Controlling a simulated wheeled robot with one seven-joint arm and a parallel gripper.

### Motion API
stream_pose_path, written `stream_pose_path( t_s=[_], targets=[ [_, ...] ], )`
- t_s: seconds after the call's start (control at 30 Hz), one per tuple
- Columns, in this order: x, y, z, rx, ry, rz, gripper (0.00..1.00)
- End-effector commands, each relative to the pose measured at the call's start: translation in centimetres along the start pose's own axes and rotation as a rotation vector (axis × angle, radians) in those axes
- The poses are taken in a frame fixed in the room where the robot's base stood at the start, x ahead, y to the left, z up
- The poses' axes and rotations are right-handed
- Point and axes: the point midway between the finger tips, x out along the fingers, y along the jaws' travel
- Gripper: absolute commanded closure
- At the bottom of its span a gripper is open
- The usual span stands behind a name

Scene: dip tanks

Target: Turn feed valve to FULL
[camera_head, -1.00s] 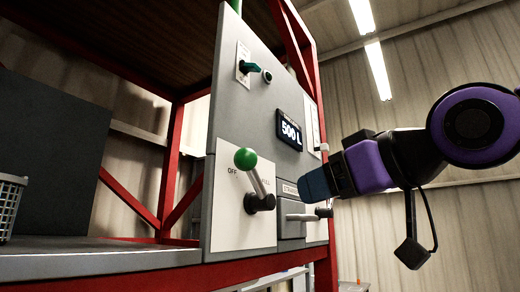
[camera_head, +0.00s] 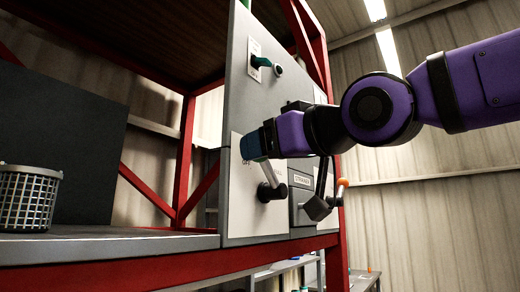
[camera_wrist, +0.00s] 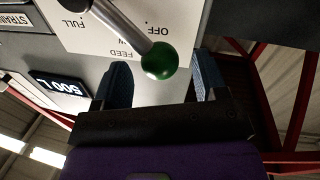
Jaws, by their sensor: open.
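The feed valve is a grey lever (camera_head: 277,174) on a white plate (camera_head: 255,215) on the grey panel. In the wrist view, which is upside down, its green ball knob (camera_wrist: 159,60) lies between my two blue fingers, with the lever leaning to the OFF side of the plate (camera_wrist: 110,38). FULL and OFF are both readable there. My gripper (camera_wrist: 163,76) is open around the knob, and gaps show on both sides. In the head view my gripper (camera_head: 250,146) covers the knob.
A strainer label (camera_head: 302,180) and an orange-tipped handle (camera_head: 343,182) are right of the valve. A switch (camera_head: 261,62) is above. A display reads 500 L (camera_wrist: 60,90). A wire basket (camera_head: 28,198) stands on the shelf at left. Red frame posts (camera_head: 186,150) flank the panel.

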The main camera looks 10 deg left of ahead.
Motion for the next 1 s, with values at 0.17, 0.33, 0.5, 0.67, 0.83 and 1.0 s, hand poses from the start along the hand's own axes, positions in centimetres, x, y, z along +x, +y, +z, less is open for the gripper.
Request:
stream_pose_path(
  t_s=[0.17, 0.33, 0.5, 0.67, 0.83, 1.0],
  targets=[
    [1.7, 0.0, 0.0, 0.0, 0.001, -0.001, 0.34],
    [2.1, 0.1, -0.1, -0.001, 0.001, 0.001, 0.34],
    [2.1, 0.1, -0.1, -0.001, 0.001, 0.001, 0.34],
    [2.1, 0.0, 0.0, -0.001, 0.001, 0.001, 0.6],
    [2.1, 0.0, 0.0, 0.0, 0.001, 0.0, 0.99],
    [2.1, 0.0, -0.1, 0.008, -0.001, 0.0, 1.0]
  ],
)
